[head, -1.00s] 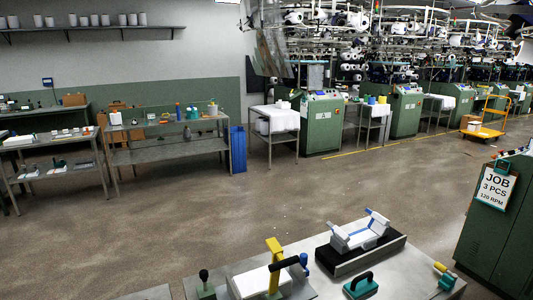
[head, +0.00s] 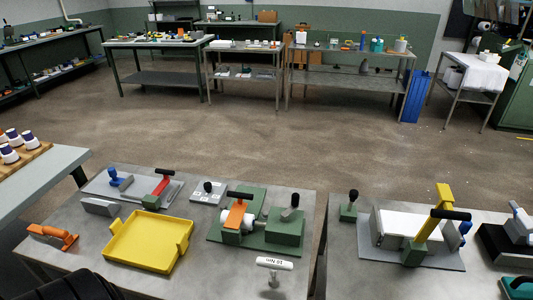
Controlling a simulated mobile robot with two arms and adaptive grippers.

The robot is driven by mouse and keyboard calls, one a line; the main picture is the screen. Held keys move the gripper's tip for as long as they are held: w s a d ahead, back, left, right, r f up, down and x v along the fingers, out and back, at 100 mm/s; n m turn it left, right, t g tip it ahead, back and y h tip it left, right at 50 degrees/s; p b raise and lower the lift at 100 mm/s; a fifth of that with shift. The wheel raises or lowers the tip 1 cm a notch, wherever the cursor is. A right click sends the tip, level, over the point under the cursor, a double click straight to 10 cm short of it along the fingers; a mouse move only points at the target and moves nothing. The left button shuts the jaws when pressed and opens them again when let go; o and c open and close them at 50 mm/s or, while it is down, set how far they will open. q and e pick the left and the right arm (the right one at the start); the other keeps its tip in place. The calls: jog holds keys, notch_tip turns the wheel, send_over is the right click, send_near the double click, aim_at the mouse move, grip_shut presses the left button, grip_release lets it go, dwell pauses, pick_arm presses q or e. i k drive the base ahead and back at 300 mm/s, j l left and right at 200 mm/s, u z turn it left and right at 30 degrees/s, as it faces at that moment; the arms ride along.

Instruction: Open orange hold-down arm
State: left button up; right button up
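The orange hold-down arm (head: 236,215) is on a green fixture (head: 254,243) on the grey table in front of me. It lies over a white cylinder (head: 231,238), and a black bar handle (head: 240,195) is at its far end. A green block (head: 286,228) with a black-knobbed lever stands to its right on the same fixture. I see no fingers of either gripper. A dark ribbed shape at the lower left edge may be part of my own arm.
A yellow tray (head: 148,241), an orange handled tool (head: 54,236) and a white-handled torque tool (head: 275,270) lie near the fixture. A yellow-armed fixture (head: 425,236) stands on the table to the right, across a narrow gap. Open floor lies beyond the tables.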

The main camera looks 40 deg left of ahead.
aim_at(233, 221)
jog(key=u, duration=1.4)
jog(key=i+j, duration=0.1)
jog(key=j, duration=0.25)
